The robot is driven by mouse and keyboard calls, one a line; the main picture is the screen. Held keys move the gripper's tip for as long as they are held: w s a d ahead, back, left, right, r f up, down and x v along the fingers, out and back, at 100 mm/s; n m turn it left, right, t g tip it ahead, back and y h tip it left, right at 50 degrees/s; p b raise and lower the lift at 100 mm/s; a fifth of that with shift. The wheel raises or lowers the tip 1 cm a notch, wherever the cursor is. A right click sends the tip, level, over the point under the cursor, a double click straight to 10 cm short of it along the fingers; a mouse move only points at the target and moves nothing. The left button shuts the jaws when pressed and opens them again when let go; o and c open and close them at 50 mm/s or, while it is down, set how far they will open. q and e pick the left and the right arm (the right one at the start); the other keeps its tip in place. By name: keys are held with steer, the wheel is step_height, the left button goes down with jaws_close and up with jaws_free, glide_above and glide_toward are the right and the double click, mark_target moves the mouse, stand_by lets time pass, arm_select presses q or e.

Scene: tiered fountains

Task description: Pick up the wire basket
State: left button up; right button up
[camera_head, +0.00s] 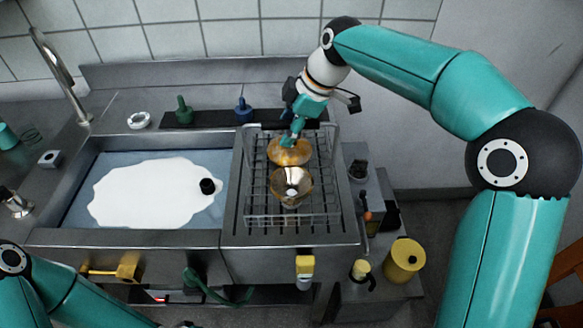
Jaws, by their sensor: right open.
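The wire basket (292,217) is a rectangular grey wire frame standing on the slatted metal surface right of the sink. An orange-brown round item (290,157) lies in its back half, and a shiny brown bowl-like item (291,188) lies in front of that. My right gripper (291,137) reaches down from the upper right over the back of the basket. It is open, with its fingertips close to the orange-brown item; whether they touch it is unclear. My left arm enters at the lower left, and its gripper is outside the picture.
A tap (62,75), a green fitting (183,110) and a blue fitting (243,110) stand behind. A yellow canister (404,259) stands at the lower right.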

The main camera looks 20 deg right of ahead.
stand_by(0.3)
jaws_close()
stand_by(0.4)
